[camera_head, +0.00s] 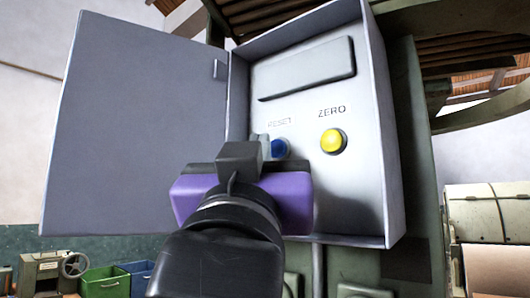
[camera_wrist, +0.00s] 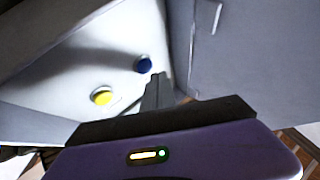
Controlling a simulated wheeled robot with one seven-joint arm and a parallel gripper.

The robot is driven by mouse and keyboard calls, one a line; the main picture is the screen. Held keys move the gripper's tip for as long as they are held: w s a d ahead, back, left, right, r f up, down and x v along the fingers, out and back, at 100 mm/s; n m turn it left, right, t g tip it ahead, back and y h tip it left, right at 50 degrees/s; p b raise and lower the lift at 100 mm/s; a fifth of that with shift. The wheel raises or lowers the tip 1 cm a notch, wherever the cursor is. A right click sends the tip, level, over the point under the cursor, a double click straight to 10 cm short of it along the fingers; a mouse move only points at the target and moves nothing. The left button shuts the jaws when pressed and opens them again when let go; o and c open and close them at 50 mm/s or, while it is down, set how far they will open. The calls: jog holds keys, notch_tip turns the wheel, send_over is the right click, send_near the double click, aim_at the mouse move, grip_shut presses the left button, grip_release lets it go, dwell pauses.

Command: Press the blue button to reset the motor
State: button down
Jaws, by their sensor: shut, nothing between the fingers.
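The blue button (camera_head: 280,148) is on the panel inside an open grey control box (camera_head: 354,205), under the label RESET. It also shows in the wrist view (camera_wrist: 144,64), uncovered. My gripper (camera_head: 264,143) is shut and empty, just left of the blue button in the head view. In the wrist view its fingertips (camera_wrist: 159,76) are close to the blue button, below and right of it. I cannot tell whether they touch the panel. The yellow button (camera_head: 333,140) under the label ZERO sits to the right of the blue one; it also shows in the wrist view (camera_wrist: 103,96).
The box's door (camera_head: 135,125) stands open to the left. The box's raised side wall (camera_head: 378,120) bounds the panel on the right. Green and blue bins (camera_head: 105,283) and a machine with a handwheel (camera_head: 45,272) are low at left.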

jog(key=shift+w+d, duration=0.1)
jog(key=shift+w, duration=0.05)
dwell(0.7)
jog(key=shift+w+d, duration=0.15)
jog(key=shift+w, duration=0.05)
jog(key=shift+w+d, duration=0.35)
jog(key=shift+w, duration=0.1)
dwell(0.9)
jog(key=shift+s, duration=0.1)
jog(key=shift+s+a, duration=0.55)
jog(key=shift+s, duration=0.1)
jog(key=s+a, duration=0.1)
jog(key=s, duration=0.1)
jog(key=s+a+b, duration=0.1)
jog(key=s+a, duration=0.1)
jog(key=shift+b, duration=0.3)
dwell(0.4)
dwell(0.7)
